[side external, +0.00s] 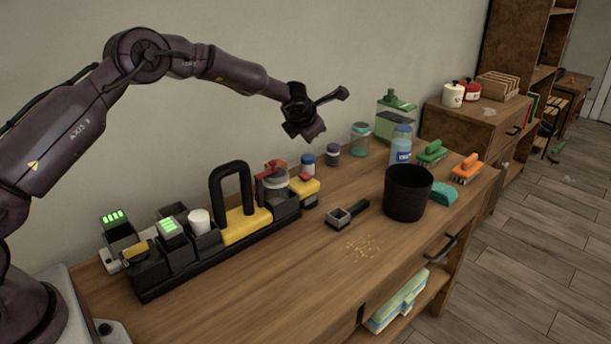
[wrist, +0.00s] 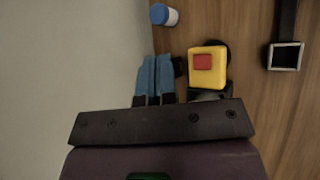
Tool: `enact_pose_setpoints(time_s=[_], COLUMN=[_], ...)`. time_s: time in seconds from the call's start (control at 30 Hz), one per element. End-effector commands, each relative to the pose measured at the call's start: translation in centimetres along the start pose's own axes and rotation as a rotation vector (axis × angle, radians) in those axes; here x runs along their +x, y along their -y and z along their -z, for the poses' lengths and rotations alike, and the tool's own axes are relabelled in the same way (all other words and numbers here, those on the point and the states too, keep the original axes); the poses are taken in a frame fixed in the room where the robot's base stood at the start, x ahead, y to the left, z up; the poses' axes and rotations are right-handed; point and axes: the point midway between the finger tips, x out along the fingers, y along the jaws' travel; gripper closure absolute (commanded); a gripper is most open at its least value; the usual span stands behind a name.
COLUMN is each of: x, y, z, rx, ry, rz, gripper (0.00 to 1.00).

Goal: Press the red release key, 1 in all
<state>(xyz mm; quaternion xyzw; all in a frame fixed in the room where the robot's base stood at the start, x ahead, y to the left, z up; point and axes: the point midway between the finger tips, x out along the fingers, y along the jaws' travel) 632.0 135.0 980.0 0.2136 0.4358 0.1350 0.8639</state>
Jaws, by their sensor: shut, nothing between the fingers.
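The red release key (wrist: 203,62) is a small square button on top of a yellow block (wrist: 196,78) in the wrist view. In the side view the red key (side external: 305,177) shows on the yellow block (side external: 309,186) at the right end of the black caddy. My gripper (side external: 317,136) is raised well above the table, over that end of the caddy. In the wrist view its blue fingers (wrist: 156,60) are together and empty, just left of the yellow block. The key is in plain view, with nothing touching it.
The black caddy (side external: 190,270) with a tall black handle (side external: 215,190) stands left of the key. A small square scoop (side external: 339,218), crumbs (side external: 362,247) and a black bin (side external: 407,195) lie to the right.

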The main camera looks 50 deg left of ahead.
Motion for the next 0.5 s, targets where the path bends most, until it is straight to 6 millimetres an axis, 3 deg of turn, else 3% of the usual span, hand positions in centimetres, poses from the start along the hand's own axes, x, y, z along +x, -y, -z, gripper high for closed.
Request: enact_pose_setpoints(time_s=[0.5], x=[0.14], y=[0.16], z=[0.17], rx=[0.043], ry=[-0.002], rz=[0.002], gripper=[1.00])
